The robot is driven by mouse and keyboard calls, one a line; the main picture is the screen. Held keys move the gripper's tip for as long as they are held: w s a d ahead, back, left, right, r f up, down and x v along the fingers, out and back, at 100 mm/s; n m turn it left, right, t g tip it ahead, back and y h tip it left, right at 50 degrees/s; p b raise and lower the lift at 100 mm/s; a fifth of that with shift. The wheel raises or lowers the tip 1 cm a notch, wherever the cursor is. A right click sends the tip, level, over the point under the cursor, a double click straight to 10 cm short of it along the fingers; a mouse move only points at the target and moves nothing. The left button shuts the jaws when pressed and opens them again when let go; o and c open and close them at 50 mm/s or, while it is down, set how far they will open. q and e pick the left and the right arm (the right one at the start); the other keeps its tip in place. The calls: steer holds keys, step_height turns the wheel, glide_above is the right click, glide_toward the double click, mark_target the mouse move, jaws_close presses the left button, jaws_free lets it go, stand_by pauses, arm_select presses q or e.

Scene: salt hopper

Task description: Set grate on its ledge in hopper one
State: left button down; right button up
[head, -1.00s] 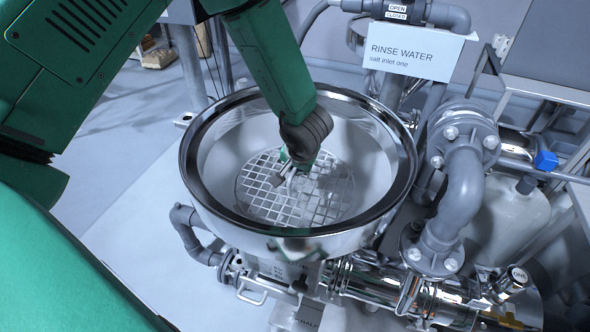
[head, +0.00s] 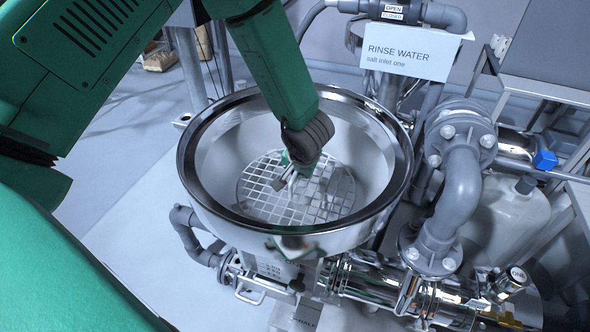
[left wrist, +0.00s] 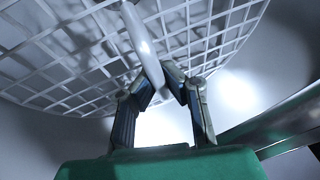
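The hopper (head: 386,203) is a round, shiny metal bowl in the middle of the head view. The grate (head: 325,207), a round pale metal lattice, is low inside it and looks roughly level. I cannot tell whether its edge rests on the ledge. My left gripper (head: 289,180) reaches down into the bowl over the grate's middle. In the left wrist view its two fingers (left wrist: 163,78) close around a pale handle (left wrist: 140,38), with the grate (left wrist: 75,65) behind. My right gripper is not in view.
A "RINSE WATER salt inlet one" sign (head: 397,65) stands behind the bowl. Thick grey pipes (head: 462,185) and a white tank (head: 507,225) crowd the right side. Metal pipework (head: 370,280) runs below the bowl. Pale floor (head: 130,215) is open to the left.

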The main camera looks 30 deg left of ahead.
arm_select(q)
steer(key=shift+d, duration=0.15)
steer(key=c, duration=1.6)
jaws_free()
steer(key=shift+c, duration=0.2)
steer(key=shift+a+f, duration=0.15)
steer(key=shift+a, duration=0.25)
steer(key=v, duration=1.1)
steer(key=shift+r, duration=0.35)
